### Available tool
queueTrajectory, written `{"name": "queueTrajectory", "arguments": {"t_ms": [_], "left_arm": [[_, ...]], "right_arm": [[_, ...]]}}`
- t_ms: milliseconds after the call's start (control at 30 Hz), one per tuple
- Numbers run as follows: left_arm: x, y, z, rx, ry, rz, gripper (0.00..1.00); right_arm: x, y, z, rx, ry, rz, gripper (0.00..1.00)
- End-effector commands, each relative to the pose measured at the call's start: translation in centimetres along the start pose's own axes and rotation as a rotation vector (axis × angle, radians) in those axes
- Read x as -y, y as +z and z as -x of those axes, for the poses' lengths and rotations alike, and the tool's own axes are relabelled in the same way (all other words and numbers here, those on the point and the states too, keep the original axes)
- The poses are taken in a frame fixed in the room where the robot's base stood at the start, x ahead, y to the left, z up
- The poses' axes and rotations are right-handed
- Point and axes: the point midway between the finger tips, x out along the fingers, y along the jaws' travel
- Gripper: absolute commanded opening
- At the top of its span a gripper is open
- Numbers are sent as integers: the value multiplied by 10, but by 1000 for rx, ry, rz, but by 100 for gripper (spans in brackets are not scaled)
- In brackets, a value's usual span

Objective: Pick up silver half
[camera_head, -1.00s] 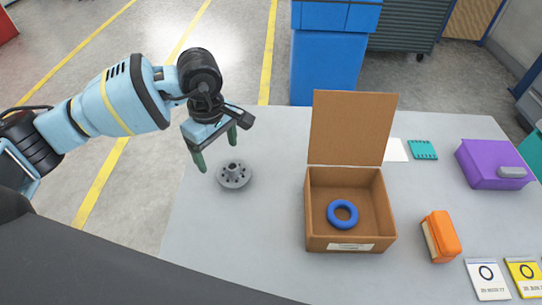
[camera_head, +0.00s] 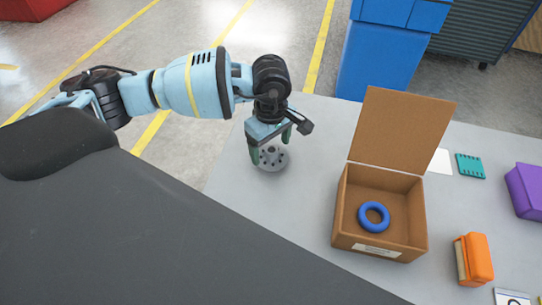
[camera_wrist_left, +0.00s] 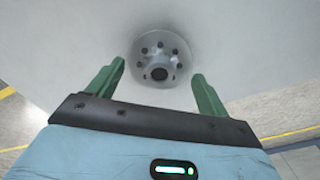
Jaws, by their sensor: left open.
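The silver half (camera_head: 271,158) is a round grey metal disc with a raised hub and several holes. It lies flat on the grey table (camera_head: 310,135) near its left end. My left gripper (camera_head: 271,148) is above it, pointing down, with its green fingers apart and part of the disc hidden behind them. In the left wrist view the silver half (camera_wrist_left: 158,57) sits ahead of and between the open fingers of the left gripper (camera_wrist_left: 158,80), and nothing is held. My right gripper is not in view.
An open cardboard box (camera_head: 345,235) with a blue ring (camera_head: 374,215) in it stands right of the disc, its lid raised. An orange item (camera_head: 474,259), a teal notebook (camera_head: 470,166) and a purple box (camera_head: 524,190) lie further right. Table around the disc is clear.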

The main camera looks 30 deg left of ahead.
Motion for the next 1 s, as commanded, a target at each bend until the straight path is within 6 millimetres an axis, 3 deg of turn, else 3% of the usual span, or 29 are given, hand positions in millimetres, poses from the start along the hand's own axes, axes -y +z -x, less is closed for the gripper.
{"name": "queueTrajectory", "arguments": {"t_ms": [200, 500, 733, 1000], "left_arm": [[0, 0, -26, -1, 1, 2, 79], [0, 0, -30, -1, 1, 1, 79], [0, 0, -29, -1, 2, 1, 49], [-1, 0, -28, -1, 3, 1, 48]], "right_arm": [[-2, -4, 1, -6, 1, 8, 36], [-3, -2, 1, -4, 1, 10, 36], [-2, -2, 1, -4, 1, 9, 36], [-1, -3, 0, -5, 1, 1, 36]]}}
